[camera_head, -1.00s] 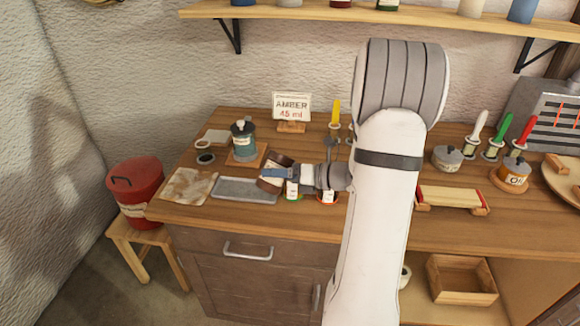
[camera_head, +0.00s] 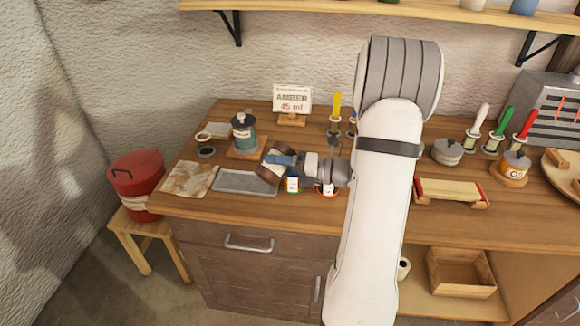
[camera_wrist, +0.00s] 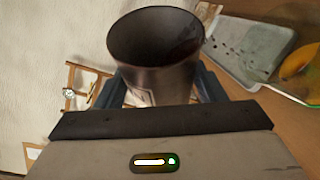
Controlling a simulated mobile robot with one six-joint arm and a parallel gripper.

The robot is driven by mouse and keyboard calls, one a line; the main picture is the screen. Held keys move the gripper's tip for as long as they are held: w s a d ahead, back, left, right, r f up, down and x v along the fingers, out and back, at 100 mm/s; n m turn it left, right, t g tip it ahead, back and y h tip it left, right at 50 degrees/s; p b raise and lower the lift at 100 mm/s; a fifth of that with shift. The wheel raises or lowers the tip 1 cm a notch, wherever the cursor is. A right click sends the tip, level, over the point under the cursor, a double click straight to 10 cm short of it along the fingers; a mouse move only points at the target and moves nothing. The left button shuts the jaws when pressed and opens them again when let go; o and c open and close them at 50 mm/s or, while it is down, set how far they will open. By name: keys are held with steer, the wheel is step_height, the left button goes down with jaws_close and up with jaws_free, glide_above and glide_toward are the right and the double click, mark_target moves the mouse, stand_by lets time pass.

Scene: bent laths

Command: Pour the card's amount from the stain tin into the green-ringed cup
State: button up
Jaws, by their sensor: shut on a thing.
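My gripper (camera_head: 282,161) is shut on the dark brown stain tin (camera_wrist: 155,50), with one blue finger on each side of it in the wrist view. In the head view the tin (camera_head: 268,172) is tilted and held above the bench, close by the green-ringed cup (camera_head: 292,186). The tin's inside is dark; I cannot tell its liquid level, and no stream shows. The cup is partly hidden by my gripper, and its contents are not visible. The card (camera_head: 292,100) reads AMBER, 45 ml.
An orange-ringed cup (camera_head: 327,191) stands right of the green-ringed one, under my wrist. A grey tray (camera_head: 240,183) and a stained cloth (camera_head: 188,180) lie at left. My arm hides the bench's middle.

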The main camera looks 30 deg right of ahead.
steer(key=shift+r, duration=0.15)
steer(key=shift+f+m, duration=0.3)
steer(key=shift+d+f+m+y+b, duration=0.15)
steer(key=shift+f+m+y+b, duration=0.15)
steer(key=shift+f+m+b, duration=0.45)
stand_by(0.7)
stand_by(0.4)
steer(key=shift+w+d+r+p, duration=0.1)
steer(key=shift+r+p, duration=0.2)
